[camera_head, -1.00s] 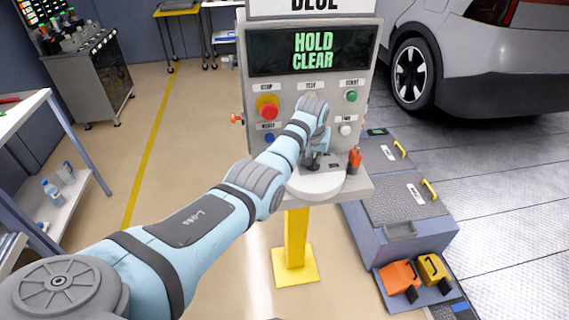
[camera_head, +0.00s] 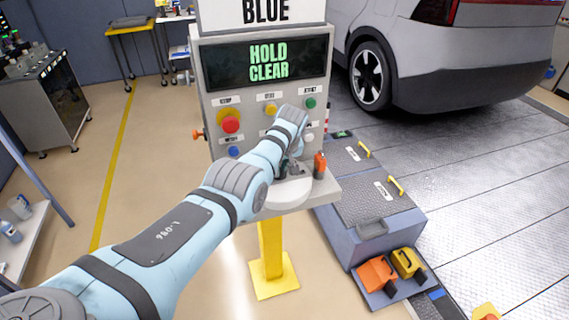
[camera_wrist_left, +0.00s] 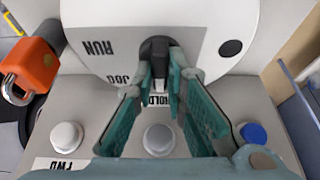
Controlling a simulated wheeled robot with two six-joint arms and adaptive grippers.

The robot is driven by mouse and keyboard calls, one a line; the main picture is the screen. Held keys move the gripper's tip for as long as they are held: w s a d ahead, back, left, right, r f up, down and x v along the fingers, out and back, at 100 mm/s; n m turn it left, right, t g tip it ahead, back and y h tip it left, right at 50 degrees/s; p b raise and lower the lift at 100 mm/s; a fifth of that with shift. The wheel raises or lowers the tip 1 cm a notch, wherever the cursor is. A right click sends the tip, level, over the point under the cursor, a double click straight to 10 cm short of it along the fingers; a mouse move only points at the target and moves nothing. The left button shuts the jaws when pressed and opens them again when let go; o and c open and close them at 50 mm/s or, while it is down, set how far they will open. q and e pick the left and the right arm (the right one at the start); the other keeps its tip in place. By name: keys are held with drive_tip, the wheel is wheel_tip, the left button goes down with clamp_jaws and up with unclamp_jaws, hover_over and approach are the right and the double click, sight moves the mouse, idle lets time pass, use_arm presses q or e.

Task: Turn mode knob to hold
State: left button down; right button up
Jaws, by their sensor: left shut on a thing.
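The mode knob (camera_wrist_left: 158,48) is a black handle with a pale pointer mark on a white round dial (camera_wrist_left: 215,35) in the left wrist view. The dial carries RUN and JOG labels. A HOLD label (camera_wrist_left: 158,99) shows between my fingers, and the pointer faces it. My left gripper (camera_wrist_left: 173,78) is shut on the knob, one green finger on each side. In the head view my left gripper (camera_head: 287,168) is at the console's lower shelf, and my arm hides most of the knob. The console screen (camera_head: 266,61) reads HOLD CLEAR. My right gripper is not in view.
An orange padlock (camera_head: 320,166) hangs close beside the dial. A red stop button (camera_head: 230,121), a yellow button (camera_head: 271,108) and a green button (camera_head: 310,103) are on the panel. A grey car (camera_head: 450,60) stands behind, right.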

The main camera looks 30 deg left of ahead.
sight(285, 190)
use_arm(q)
drive_tip(key=c, duration=1.7)
unclamp_jaws()
drive_tip(key=shift+o, duration=0.5)
drive_tip(key=shift+f, duration=0.1)
drive_tip(key=v, duration=1.2)
drive_tip(key=shift+w+a, duration=0.1)
drive_tip(key=shift+w, duration=0.05)
